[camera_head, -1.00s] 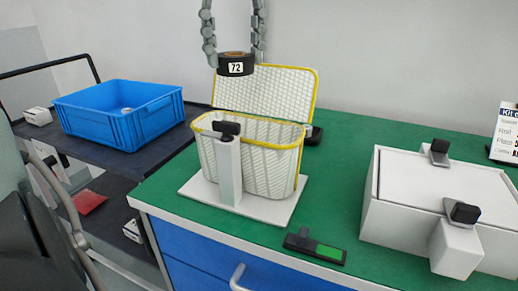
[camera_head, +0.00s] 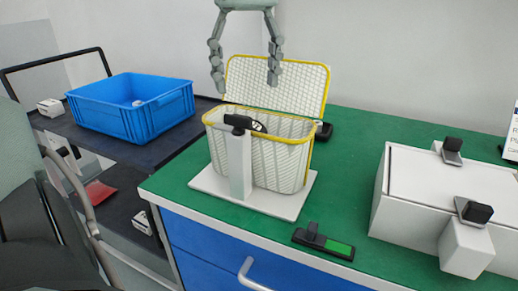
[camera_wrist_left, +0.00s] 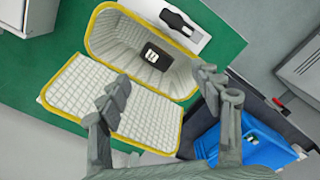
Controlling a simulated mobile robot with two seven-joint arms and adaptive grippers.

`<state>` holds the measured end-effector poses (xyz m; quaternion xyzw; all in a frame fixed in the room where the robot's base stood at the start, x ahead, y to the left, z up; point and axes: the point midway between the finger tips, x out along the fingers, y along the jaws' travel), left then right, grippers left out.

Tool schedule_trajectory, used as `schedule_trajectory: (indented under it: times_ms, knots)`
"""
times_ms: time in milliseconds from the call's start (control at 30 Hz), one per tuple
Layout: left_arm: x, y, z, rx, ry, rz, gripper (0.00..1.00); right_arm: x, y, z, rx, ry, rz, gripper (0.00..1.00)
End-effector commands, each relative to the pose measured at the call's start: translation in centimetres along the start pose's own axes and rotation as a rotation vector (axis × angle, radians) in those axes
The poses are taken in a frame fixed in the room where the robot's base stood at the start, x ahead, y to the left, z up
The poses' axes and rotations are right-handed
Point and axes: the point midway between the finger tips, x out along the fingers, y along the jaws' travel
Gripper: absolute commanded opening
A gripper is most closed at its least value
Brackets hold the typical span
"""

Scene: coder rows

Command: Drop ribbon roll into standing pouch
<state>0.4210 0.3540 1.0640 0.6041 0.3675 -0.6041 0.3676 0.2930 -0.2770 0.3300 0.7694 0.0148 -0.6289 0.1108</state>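The standing pouch (camera_head: 270,158) is a white quilted, yellow-rimmed container, upright on a white base plate, with its lid flap (camera_head: 290,85) open at the back. The ribbon roll (camera_head: 258,126), black with a white label, shows inside the pouch mouth, partly hidden by the clamp post. In the left wrist view the roll (camera_wrist_left: 152,55) lies within the pouch opening; I cannot tell whether it rests on the bottom. My left gripper (camera_head: 245,84) is open and empty above the pouch, its fingers apart from the roll. My right gripper is not in view.
A white post with a black clamp (camera_head: 238,160) stands at the pouch's front. A blue crate (camera_head: 150,112) is on the dark shelf at left. A white box (camera_head: 440,190) with black-topped clamps is at right. A black-and-green device (camera_head: 322,243) lies near the green bench's front edge.

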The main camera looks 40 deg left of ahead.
Motion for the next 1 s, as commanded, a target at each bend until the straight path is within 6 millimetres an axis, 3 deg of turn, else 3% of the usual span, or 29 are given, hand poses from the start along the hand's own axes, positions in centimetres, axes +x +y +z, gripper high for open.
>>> schedule_trajectory:
  times_ms: [433,800,1000]
  knots:
    - [-0.8,0.0,0.0,0.0,0.002,0.001,0.73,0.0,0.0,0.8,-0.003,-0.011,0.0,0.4]
    - [-8.2,0.1,-0.1,-0.002,0.003,0.002,0.73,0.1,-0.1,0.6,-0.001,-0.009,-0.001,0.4]
    - [-11.1,0.0,0.0,-0.001,0.001,0.0,0.73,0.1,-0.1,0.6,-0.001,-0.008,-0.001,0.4]
